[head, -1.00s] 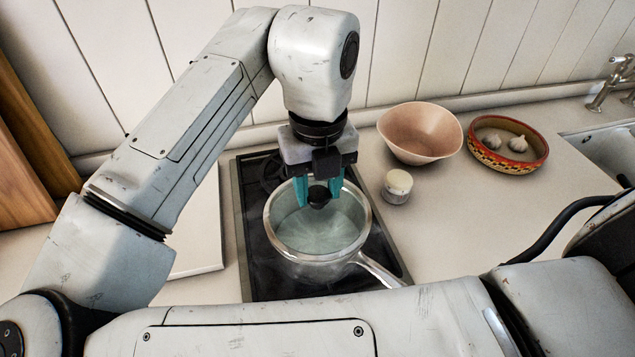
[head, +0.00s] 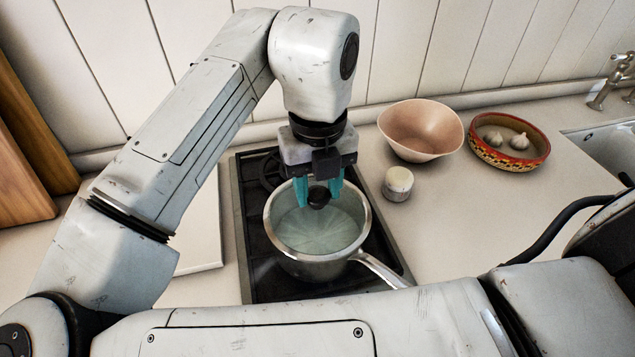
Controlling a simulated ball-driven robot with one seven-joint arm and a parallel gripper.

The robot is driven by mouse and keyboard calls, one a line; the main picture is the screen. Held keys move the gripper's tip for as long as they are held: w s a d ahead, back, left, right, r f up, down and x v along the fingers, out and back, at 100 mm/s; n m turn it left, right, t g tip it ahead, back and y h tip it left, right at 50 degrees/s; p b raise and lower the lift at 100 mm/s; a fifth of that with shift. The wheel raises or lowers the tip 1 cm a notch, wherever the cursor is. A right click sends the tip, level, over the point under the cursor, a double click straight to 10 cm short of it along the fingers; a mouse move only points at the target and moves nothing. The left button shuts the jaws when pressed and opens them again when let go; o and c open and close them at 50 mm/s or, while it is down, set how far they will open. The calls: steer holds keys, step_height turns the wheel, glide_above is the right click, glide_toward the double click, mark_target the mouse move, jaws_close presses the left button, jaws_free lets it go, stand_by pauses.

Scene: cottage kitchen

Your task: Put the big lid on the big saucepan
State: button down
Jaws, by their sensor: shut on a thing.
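The big saucepan (head: 312,269) is a steel pan on the black hob, with its handle pointing to the lower right. The big lid (head: 318,233) looks like a clear, greenish glass disc with a round black knob. It lies within the outline of the saucepan's rim. I cannot tell whether its edge rests on the rim or hangs just above it. My gripper (head: 319,197) points down over the far part of the pan, its teal fingers shut on the lid's knob. The knob sits between the fingertips.
A small white-topped jar (head: 397,184) stands right of the hob (head: 245,235). Behind it are a pink bowl (head: 421,131) and a patterned dish (head: 508,140) holding garlic. A pale board (head: 200,235) lies left of the hob. A sink is at the far right. The counter right of the hob is mostly clear.

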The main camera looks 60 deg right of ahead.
mark_target(318, 194)
steer(key=c, duration=0.9)
jaws_free()
step_height(318, 194, up, 11)
steer(key=p, duration=0.8)
steer(key=shift+p, duration=0.4)
